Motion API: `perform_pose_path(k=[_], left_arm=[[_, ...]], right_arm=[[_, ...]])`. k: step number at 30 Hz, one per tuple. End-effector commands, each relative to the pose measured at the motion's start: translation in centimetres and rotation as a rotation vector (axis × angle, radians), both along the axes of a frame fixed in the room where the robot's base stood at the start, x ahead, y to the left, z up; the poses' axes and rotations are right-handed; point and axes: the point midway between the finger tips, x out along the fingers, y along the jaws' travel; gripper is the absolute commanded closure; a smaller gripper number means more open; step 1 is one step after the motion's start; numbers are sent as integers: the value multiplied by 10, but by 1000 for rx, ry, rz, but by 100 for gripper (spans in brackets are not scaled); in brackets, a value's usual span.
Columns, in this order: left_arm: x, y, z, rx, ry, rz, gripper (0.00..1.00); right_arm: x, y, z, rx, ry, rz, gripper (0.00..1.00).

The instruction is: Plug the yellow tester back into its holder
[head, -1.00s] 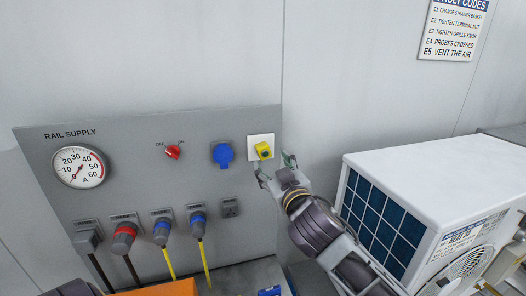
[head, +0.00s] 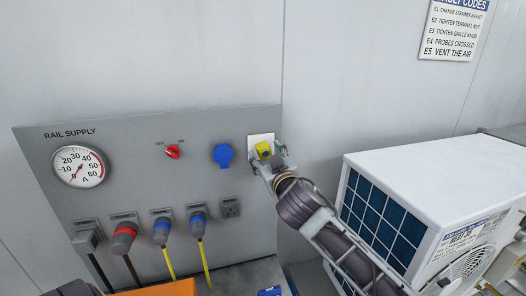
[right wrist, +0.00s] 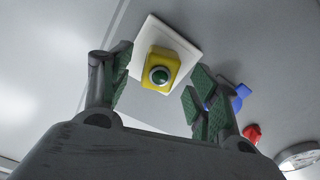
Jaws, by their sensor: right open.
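The yellow tester (head: 263,149) sits against a white square plate (head: 259,138) at the right end of the grey supply panel. In the right wrist view the tester (right wrist: 163,75) shows a green round end facing me, with the white plate (right wrist: 187,50) behind it. My right gripper (head: 271,164) is open, its fingers close to the tester. In the right wrist view the green-padded fingers (right wrist: 157,93) stand apart on either side of the tester, with gaps showing. Whether the tester is fully seated in the plate is hidden. My left gripper does not show.
The panel (head: 120,155) carries a gauge (head: 79,167), a red switch (head: 173,151), a blue socket cover (head: 223,155) and several plugs with cables below. A white fan unit (head: 435,190) stands to the right, near my right arm.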

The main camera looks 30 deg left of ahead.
Motion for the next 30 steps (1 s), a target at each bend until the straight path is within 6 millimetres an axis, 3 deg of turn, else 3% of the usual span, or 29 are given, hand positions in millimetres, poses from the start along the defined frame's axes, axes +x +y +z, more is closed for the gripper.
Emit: perform_pose_path(k=[12,30], left_arm=[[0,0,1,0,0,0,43],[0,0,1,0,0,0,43]], right_arm=[[17,19,0,-1,0,-1,39],[18,20,0,0,-1,-1,39]])
